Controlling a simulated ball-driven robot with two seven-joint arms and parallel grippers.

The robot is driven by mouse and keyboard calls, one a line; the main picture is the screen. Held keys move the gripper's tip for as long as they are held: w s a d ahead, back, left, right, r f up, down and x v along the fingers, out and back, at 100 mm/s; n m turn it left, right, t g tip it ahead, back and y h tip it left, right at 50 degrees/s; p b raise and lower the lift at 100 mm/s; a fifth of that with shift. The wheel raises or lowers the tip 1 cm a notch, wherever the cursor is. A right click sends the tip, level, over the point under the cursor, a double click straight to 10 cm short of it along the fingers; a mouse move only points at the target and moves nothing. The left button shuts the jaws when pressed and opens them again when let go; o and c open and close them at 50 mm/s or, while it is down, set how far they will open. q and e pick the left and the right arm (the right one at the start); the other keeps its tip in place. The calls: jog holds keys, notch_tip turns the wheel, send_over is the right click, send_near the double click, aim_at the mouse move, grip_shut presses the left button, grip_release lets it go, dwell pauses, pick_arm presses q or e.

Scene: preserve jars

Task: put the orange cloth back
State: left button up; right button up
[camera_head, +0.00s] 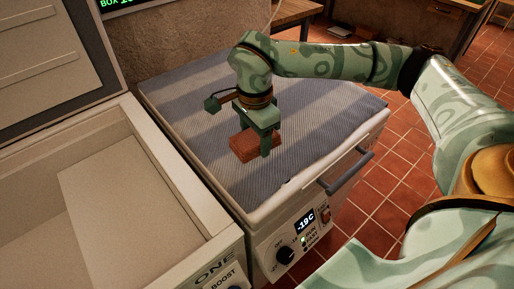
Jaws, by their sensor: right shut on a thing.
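The orange cloth (241,147) looks like a small folded, block-shaped bundle of orange-brown colour. It is at the middle of the blue-grey striped cover (320,120) on the right-hand chest. My right gripper (262,146) points down and is shut on the orange cloth, with one finger in front of its right part. I cannot tell whether the cloth touches the cover or is just above it. My left gripper is not in view.
At the left, an open chest (120,200) has its lid (50,60) raised and a pale panel inside. The covered chest has a handle (345,172) and a control panel (303,232) reading -19C. Red tiled floor (385,195) lies to its right.

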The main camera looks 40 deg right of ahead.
aim_at(258, 138)
jog(key=f, duration=0.1)
jog(key=w+d+f, duration=0.1)
jog(key=w+d+f+b, duration=0.1)
jog(key=shift+d+f, duration=0.1)
jog(key=shift+f, duration=0.25)
jog(key=shift+w+d+f+b, duration=0.15)
jog(key=shift+f+b, duration=0.15)
jog(key=shift+f, duration=1.2)
jog(key=shift+f, duration=0.15)
jog(key=o, duration=0.9)
